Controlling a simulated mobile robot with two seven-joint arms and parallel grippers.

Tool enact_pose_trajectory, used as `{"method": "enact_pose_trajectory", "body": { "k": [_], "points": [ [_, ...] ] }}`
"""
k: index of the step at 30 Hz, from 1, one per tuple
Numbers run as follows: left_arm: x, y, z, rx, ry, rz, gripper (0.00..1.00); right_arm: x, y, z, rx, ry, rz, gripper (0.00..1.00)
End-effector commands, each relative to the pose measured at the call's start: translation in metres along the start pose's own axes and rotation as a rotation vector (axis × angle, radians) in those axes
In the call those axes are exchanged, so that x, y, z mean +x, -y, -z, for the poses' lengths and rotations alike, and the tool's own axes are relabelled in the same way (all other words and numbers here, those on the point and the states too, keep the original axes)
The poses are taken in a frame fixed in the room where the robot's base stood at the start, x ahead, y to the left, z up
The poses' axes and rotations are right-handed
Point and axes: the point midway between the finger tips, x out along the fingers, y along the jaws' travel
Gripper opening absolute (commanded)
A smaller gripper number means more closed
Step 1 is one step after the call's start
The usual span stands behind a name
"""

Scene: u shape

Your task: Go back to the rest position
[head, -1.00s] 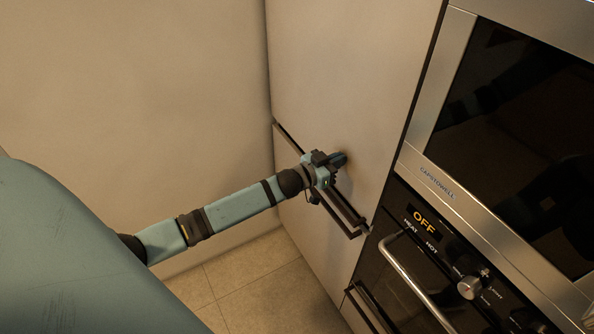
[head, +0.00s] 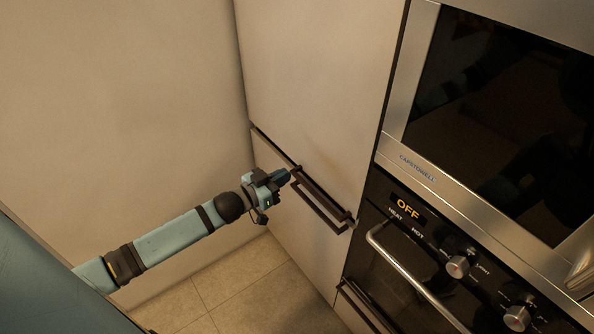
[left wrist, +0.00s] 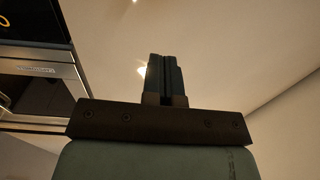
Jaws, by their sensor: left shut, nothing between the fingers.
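My left gripper (head: 284,178) is at the middle of the head view, in front of the pale cabinet. Its fingers are shut and empty, close to the upper end of a dark drawer handle (head: 322,207); I cannot tell whether they touch anything. In the left wrist view the two dark fingers (left wrist: 165,75) lie together, with a pale panel behind them. My left arm reaches in from the lower left. My right gripper is not in any view.
The pale cabinet front (head: 315,85) stands ahead, beside a wall (head: 120,90) on the left. On the right are a built-in microwave (head: 500,110) and an oven (head: 440,250) with a protruding handle and knobs. Tiled floor (head: 235,290) shows below.

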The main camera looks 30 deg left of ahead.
Motion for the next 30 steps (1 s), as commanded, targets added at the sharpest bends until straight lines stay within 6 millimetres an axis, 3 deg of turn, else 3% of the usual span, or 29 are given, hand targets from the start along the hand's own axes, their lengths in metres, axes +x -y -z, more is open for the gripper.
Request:
{"method": "enact_pose_trajectory", "body": {
  "k": [3,10,13,17,21,25,30],
  "points": [
    [-0.010,0.000,-0.001,0.001,0.002,-0.001,0.00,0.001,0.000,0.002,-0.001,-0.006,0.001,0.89],
    [-0.014,-0.001,-0.001,0.001,0.003,0.000,0.00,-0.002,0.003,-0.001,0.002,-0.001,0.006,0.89],
    [-0.021,-0.015,-0.013,-0.009,0.031,0.012,0.00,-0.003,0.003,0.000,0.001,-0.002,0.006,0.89],
    [-0.050,-0.062,-0.052,-0.026,0.139,0.051,0.00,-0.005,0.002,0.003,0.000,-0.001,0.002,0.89],
    [-0.097,-0.129,-0.094,-0.037,0.313,0.089,0.00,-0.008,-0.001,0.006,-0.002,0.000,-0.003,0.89],
    [-0.137,-0.180,-0.117,-0.044,0.460,0.097,0.00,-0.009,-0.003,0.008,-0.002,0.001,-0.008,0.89],
    [-0.166,-0.215,-0.129,-0.043,0.568,0.089,0.00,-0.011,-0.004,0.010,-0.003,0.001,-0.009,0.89]
  ]
}}
